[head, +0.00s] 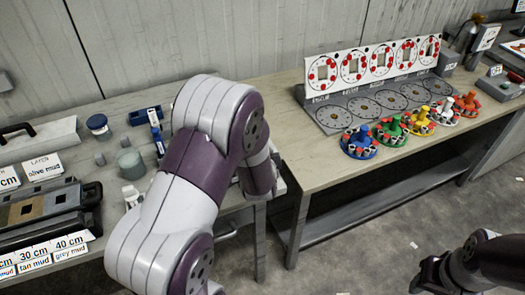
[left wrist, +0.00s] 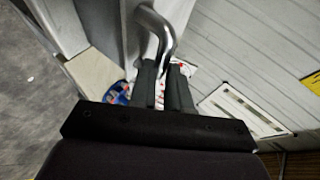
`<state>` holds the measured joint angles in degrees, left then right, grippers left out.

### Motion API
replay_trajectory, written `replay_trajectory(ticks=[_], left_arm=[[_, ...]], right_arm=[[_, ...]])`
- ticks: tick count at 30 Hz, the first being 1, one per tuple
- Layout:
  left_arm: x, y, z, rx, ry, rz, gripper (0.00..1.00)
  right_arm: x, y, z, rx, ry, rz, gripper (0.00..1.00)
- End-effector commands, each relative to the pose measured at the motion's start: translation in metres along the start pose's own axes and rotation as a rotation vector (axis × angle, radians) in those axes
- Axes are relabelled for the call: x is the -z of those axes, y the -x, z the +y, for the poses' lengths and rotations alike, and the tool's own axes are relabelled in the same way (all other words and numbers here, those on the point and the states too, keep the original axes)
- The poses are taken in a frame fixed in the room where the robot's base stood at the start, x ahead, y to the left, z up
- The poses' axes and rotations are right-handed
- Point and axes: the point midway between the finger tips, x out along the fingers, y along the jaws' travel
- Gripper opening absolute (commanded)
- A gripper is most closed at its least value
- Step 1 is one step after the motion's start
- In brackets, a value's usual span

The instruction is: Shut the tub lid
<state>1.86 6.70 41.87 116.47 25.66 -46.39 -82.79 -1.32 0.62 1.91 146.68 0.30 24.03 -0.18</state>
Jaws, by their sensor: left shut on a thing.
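My left gripper (left wrist: 166,72) is shut on a bent, shiny metal handle (left wrist: 158,28) in the left wrist view. The handle curves up past the fingertips, close to a pale panel that I cannot identify for certain as the tub lid. In the head view my left arm crosses the middle and hides its gripper, the handle and any tub behind it. A small pale edge shows just right of the arm there.
The left bench carries a blue-capped jar (head: 97,122), a grey-green cylinder (head: 131,164), a blue tray (head: 145,116) and a dark case (head: 40,205). The right bench (head: 318,170) carries a dial board (head: 378,62) and several coloured round holders. Open floor lies in front.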

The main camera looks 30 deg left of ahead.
Motion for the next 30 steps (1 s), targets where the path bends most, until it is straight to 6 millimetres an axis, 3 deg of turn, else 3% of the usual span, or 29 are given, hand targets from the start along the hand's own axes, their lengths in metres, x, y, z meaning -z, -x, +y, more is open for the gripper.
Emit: replay_trajectory(ticks=[1, 3, 17, 18, 19, 26, 30], left_arm=[[-0.003, -0.001, 0.013, -0.027, -0.006, -0.006, 0.00], [-0.004, -0.001, 0.016, -0.031, -0.007, -0.007, 0.00], [-0.005, -0.001, 0.022, -0.041, -0.011, -0.009, 0.00], [-0.005, -0.001, 0.022, -0.041, -0.011, -0.009, 0.30], [-0.006, -0.001, 0.022, -0.041, -0.011, -0.009, 0.39], [-0.006, 0.000, 0.021, -0.039, -0.010, -0.009, 0.42], [-0.005, 0.016, 0.018, -0.034, -0.009, -0.008, 0.42]], right_arm=[[0.000, -0.002, 0.000, 0.000, 0.000, 0.000, 0.43], [0.000, -0.002, 0.000, 0.000, 0.000, 0.000, 0.43], [0.000, -0.004, 0.000, 0.000, 0.000, 0.000, 0.43], [-0.001, -0.004, 0.000, 0.000, 0.000, 0.000, 0.43], [-0.001, -0.004, 0.000, 0.000, 0.000, 0.000, 0.43], [0.000, -0.004, 0.000, 0.000, 0.000, 0.000, 0.43], [0.000, -0.003, 0.000, 0.000, 0.000, 0.000, 0.43]])
